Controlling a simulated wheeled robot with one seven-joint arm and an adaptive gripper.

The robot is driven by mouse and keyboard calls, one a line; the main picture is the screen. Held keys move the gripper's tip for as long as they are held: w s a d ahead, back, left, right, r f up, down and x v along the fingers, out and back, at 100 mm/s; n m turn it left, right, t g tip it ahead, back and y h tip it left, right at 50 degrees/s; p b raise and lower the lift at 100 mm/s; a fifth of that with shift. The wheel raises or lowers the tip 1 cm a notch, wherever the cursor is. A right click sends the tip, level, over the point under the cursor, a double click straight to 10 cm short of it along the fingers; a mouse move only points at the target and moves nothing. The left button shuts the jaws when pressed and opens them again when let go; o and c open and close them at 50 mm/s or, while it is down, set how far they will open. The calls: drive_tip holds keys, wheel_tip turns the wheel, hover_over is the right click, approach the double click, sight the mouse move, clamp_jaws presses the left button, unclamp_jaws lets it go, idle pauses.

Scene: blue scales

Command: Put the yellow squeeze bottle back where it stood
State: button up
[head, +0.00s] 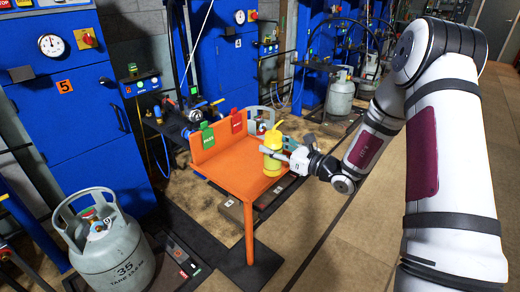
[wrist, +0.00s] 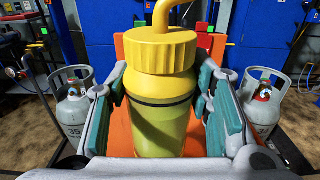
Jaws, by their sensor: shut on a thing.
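The yellow squeeze bottle (head: 272,160) has a ribbed cap and a bent spout. It is upright at the right side of the orange table (head: 222,175). Whether its base touches the tabletop I cannot tell. My gripper (head: 284,158) reaches it from the right and is shut on it. In the wrist view the bottle (wrist: 162,95) stands between the teal finger pads of my gripper (wrist: 165,105), and its lower end is hidden by the gripper body.
A grey gas cylinder (head: 108,245) stands at the front left. Blue scale cabinets (head: 75,120) line the back. Bare floor (head: 400,245) lies to the right.

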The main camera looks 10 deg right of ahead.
drive_tip(key=w+a+f+b, duration=0.1)
drive_tip(key=w+f, duration=0.3)
drive_tip(key=w, duration=0.4)
drive_tip(key=shift+a, duration=0.55)
drive_tip(key=shift+f, duration=0.2)
drive_tip(key=o, duration=1.4)
drive_tip(key=shift+s+f, duration=0.1)
